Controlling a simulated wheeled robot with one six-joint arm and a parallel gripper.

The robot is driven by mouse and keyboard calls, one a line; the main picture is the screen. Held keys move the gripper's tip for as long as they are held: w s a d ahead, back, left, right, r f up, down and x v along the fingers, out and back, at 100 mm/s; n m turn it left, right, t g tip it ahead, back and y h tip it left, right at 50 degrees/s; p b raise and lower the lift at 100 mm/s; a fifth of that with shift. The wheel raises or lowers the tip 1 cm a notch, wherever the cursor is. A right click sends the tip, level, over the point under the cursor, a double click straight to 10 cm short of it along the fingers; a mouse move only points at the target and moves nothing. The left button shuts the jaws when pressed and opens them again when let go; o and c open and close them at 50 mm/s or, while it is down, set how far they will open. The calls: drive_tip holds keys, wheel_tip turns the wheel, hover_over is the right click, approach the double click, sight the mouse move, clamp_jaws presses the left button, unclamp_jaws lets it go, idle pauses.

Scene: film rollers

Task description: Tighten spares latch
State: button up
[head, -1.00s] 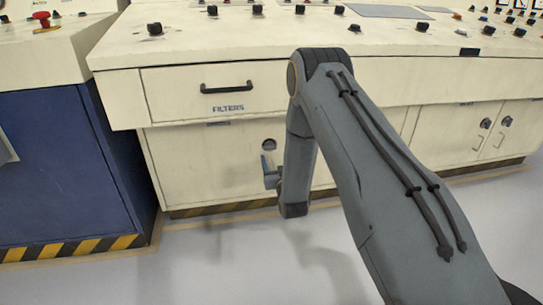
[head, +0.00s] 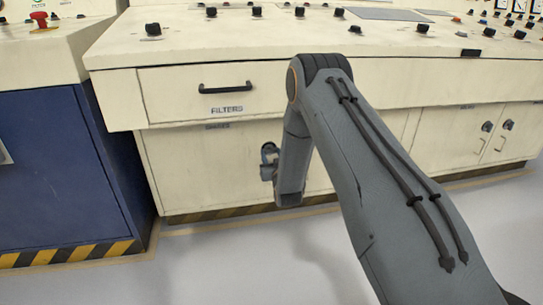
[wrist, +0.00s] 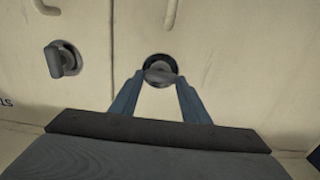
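In the wrist view a round dark latch with a grey handle (wrist: 160,76) sits on the cream cabinet front. The handle lies roughly level across the picture. My gripper (wrist: 160,80) has its two blue fingers apart, one tip at each end of the handle. I cannot tell whether the tips touch it. In the head view my gripper (head: 267,164) is at the lower cabinet door, under the "FILTERS" drawer, and largely covers the latch. The small label (head: 217,126) above this door is too blurred to read surely.
A second latch (wrist: 60,60) is to the left in the wrist view. The FILTERS drawer handle (head: 226,87) sticks out above. The knob-covered console top (head: 240,35) overhangs the doors. A blue cabinet (head: 60,165) stands at left. The grey floor in front is clear.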

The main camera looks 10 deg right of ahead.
drive_tip(key=shift+c, duration=0.9)
drive_tip(key=shift+m, duration=0.3)
drive_tip(key=m+p, duration=0.2)
drive_tip(key=m, duration=0.1)
drive_tip(key=shift+m+p, duration=0.35)
drive_tip(key=shift+m, duration=0.05)
drive_tip(key=m+p, duration=0.1)
drive_tip(key=m, duration=0.2)
drive_tip(key=shift+d+m+p, duration=0.1)
drive_tip(key=shift+m+p, duration=0.2)
drive_tip(key=shift+p, duration=0.05)
drive_tip(key=m+p, duration=0.1)
drive_tip(key=m, duration=0.3)
drive_tip(key=shift+f+m+p, duration=0.1)
drive_tip(key=shift+m+p, duration=0.2)
drive_tip(key=shift+p, duration=0.05)
drive_tip(key=shift+f+m+p, duration=0.1)
drive_tip(key=shift+m+p, duration=0.6)
drive_tip(key=shift+m, duration=1.6)
